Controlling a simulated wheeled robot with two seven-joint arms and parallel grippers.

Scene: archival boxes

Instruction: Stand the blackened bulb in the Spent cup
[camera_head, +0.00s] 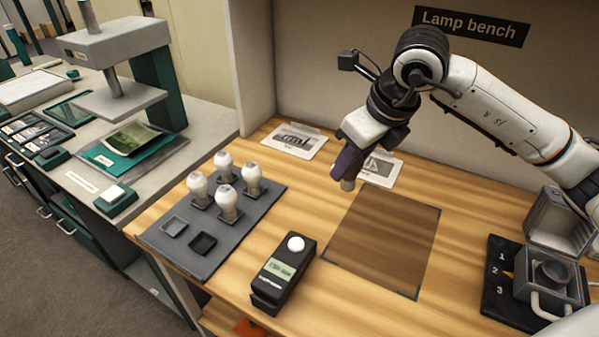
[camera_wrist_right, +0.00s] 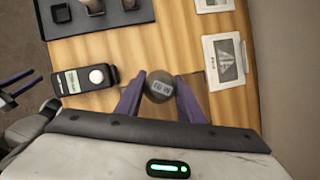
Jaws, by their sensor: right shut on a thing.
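My right gripper (camera_head: 346,165) is shut on a bulb (camera_head: 348,185) and holds it above the wood bench, near the back edge of a dark square mat. The right wrist view shows this bulb (camera_wrist_right: 160,87) between the purple fingers (camera_wrist_right: 160,98), its dark round end with small light print facing the camera. Most of its body is hidden in the head view. Several white bulbs (camera_head: 224,162) stand upright in a grey tray (camera_head: 262,215). No cup marked Spent can be read. My left gripper (camera_wrist_right: 17,90) shows only partly at the right wrist view's left edge.
The tray has two empty square sockets (camera_head: 203,243) at its front. A handheld meter (camera_head: 283,272) with a white dome stands beside the dark mat (camera_head: 383,240). An open-lidded box (camera_head: 545,285) with numbers is at right. Cards (camera_head: 295,141) lie at the back.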

